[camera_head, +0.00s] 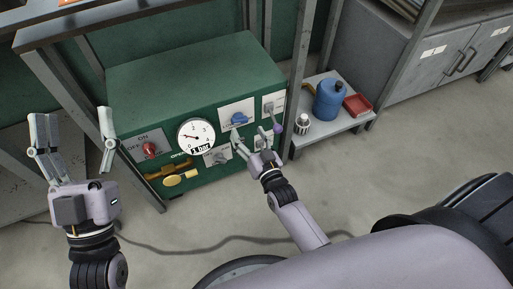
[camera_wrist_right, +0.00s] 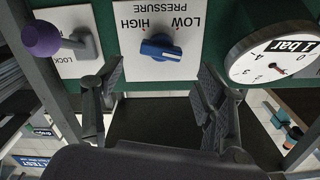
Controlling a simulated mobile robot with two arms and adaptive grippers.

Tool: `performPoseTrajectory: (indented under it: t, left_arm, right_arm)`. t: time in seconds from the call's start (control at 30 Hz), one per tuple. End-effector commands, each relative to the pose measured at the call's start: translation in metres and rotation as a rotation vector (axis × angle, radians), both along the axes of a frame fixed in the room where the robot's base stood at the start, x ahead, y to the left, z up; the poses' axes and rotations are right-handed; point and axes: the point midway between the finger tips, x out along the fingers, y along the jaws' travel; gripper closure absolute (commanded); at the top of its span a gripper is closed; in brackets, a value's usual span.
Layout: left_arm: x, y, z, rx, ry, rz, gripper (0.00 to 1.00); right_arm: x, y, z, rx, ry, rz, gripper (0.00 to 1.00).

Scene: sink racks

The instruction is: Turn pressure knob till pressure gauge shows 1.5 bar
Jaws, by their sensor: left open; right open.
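The blue pressure knob (camera_head: 239,118) sits on a white plate on the green box's front. In the right wrist view the knob (camera_wrist_right: 161,49) is under the upside-down words LOW, HIGH and PRESSURE. The round white pressure gauge (camera_head: 196,137) is left of it, labelled "1 bar"; in the wrist view the gauge (camera_wrist_right: 275,62) is partly cut off, and its exact needle reading is too small to tell. My right gripper (camera_head: 250,133) is open and empty, its fingers spread in front of the knob, apart from it. My left gripper (camera_head: 72,115) is open and empty, left of the box.
The green box (camera_head: 190,75) also carries a red ON/OFF knob (camera_head: 150,149), a brass valve with a yellow handle (camera_head: 180,179) and a purple-tipped LOCK lever (camera_wrist_right: 42,39). A shelf with a blue canister (camera_head: 328,99) and red tray (camera_head: 357,105) stands right. Rack posts flank the box.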

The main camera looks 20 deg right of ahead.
Motion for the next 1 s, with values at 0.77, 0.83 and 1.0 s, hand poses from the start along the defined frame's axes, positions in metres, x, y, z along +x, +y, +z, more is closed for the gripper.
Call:
performPoseTrajectory:
  t: [0.77,0.83,1.0]
  left_arm:
    - [0.0,0.0,0.0,0.0,0.001,0.001,0.32]
    - [0.0,0.0,0.0,0.0,0.001,0.001,0.32]
    - [0.0,0.0,0.0,0.0,0.001,0.001,0.32]
  right_arm:
    - [-0.068,-0.003,0.0,-0.001,-0.001,0.0,0.35]
    - [-0.068,-0.003,0.0,-0.001,-0.001,0.0,0.35]
    - [-0.068,-0.003,0.0,-0.001,-0.001,0.0,0.35]
